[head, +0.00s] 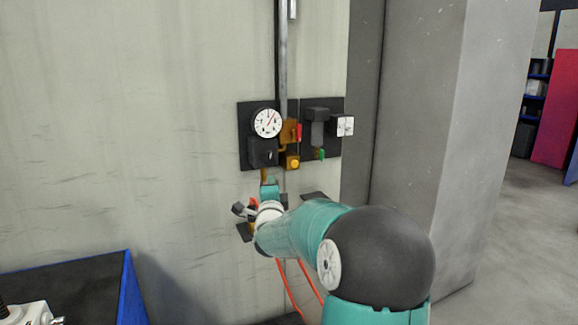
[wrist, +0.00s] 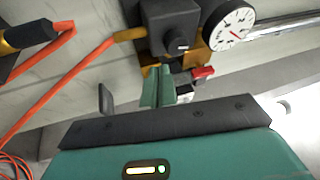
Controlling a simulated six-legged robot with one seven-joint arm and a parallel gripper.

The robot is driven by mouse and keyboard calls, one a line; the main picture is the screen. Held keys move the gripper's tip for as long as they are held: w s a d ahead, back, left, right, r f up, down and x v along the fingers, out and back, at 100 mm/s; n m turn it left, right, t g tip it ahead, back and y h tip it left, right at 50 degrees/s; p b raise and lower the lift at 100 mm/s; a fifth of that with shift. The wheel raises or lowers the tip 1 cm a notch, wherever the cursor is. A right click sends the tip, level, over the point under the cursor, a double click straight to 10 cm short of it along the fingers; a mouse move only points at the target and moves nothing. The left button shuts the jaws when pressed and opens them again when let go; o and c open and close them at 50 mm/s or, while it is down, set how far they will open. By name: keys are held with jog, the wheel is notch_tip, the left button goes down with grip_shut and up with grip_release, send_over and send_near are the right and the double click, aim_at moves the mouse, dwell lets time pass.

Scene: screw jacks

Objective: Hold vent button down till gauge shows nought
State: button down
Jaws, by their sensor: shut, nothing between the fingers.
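The round white gauge (head: 267,122) is on a dark wall panel; it also shows in the wrist view (wrist: 230,27). Its red needle is off to one side in the head view, but the figures are too small to read. A round yellow button (head: 293,163), which looks like the vent button, sits low on the panel, right of the black box. I cannot make it out clearly in the wrist view. My gripper (head: 269,183) is below and left of that button. In the wrist view its teal fingers (wrist: 157,86) are shut and empty, below the black box.
A black box with a knob (wrist: 170,28) is under the gauge. A red lever (head: 298,132) and a filter unit (head: 318,130) are to the right. Orange hoses (wrist: 62,92) run at the left of the wrist view. A grey pillar (head: 415,140) stands right of the panel.

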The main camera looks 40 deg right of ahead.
jog(key=s+d+m+g+h, duration=0.3)
jog(key=s+d+m+h, duration=0.2)
jog(key=d+m, duration=0.3)
jog(key=shift+s+d+g+h, duration=0.35)
jog(key=shift+d+h, duration=0.25)
jog(key=shift+d, duration=0.6)
jog(key=shift+w, duration=0.15)
send_near(297, 162)
jog(key=shift+w+d+r, duration=0.2)
jog(key=shift+d+r, duration=0.3)
jog(key=shift+d, duration=0.25)
jog(key=shift+w+d+r, duration=0.25)
jog(key=shift+d+r, duration=0.25)
jog(key=shift+d, duration=0.3)
jog(key=shift+w+d+r, duration=0.2)
jog(key=shift+d+r, duration=0.3)
jog(key=shift+d, duration=0.25)
jog(key=shift+w+d, duration=0.15)
jog(key=shift+w, duration=0.25)
jog(key=shift+w+d, duration=0.1)
jog(key=shift+w, duration=0.4)
dwell(0.8)
jog(key=shift+s, duration=0.1)
dwell(0.6)
jog(key=shift+s+a, duration=0.25)
jog(key=shift+s, duration=0.55)
